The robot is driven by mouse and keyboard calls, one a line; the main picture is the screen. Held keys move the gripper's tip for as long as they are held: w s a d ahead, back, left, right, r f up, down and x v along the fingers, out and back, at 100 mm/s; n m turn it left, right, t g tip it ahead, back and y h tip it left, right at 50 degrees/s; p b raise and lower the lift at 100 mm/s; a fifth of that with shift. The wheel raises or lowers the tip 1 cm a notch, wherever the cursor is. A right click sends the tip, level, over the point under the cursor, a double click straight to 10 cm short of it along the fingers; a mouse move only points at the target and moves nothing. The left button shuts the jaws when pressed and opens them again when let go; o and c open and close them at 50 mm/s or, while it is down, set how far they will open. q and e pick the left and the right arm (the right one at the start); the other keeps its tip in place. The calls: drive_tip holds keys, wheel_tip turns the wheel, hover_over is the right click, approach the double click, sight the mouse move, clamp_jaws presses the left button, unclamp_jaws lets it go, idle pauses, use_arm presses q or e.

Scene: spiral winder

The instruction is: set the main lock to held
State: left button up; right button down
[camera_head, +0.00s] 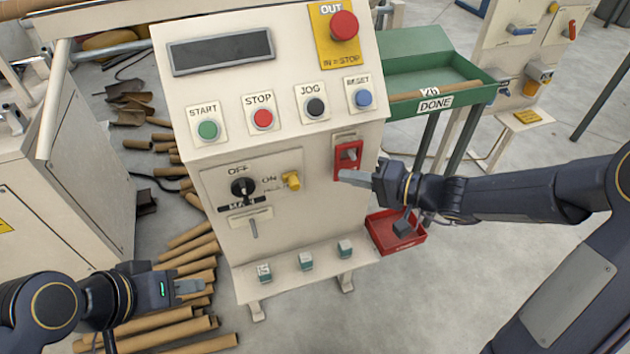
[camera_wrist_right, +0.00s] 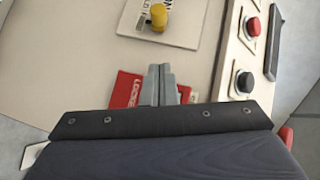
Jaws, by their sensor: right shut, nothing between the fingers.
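The front panel has a black rotary switch (camera_head: 243,187) marked OFF above and MAIN below, with ON to its right. A yellow knob (camera_head: 291,180) sits beside the ON mark on the same plate. It also shows at the top of the right wrist view (camera_wrist_right: 158,17), beside partly visible lettering ending in LD. My right gripper (camera_head: 343,176) is shut and empty, at the lower edge of a red holder (camera_head: 348,158) on the panel's right. A red label with partly hidden lettering (camera_wrist_right: 126,90) lies behind its fingers. My left gripper (camera_head: 200,287) is low left, away from the panel.
Above are START, STOP, JOG and RESET buttons (camera_head: 364,98) and a red stop button (camera_head: 343,25). A red tray (camera_head: 385,238) stands low right, and a green DONE tray (camera_head: 420,53) behind. Cardboard tubes (camera_head: 195,250) cover the floor at left.

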sight(298, 178)
drive_tip(key=a, duration=0.2)
drive_tip(key=a+f, duration=0.1)
drive_tip(key=a, duration=0.1)
drive_tip(key=w+a+f, duration=0.1)
drive_tip(key=a, duration=0.1)
drive_tip(key=shift+w+a, duration=0.1)
drive_tip(key=shift+a, duration=0.3)
drive_tip(key=shift+a+f, duration=0.15)
drive_tip(key=shift+a, duration=0.3)
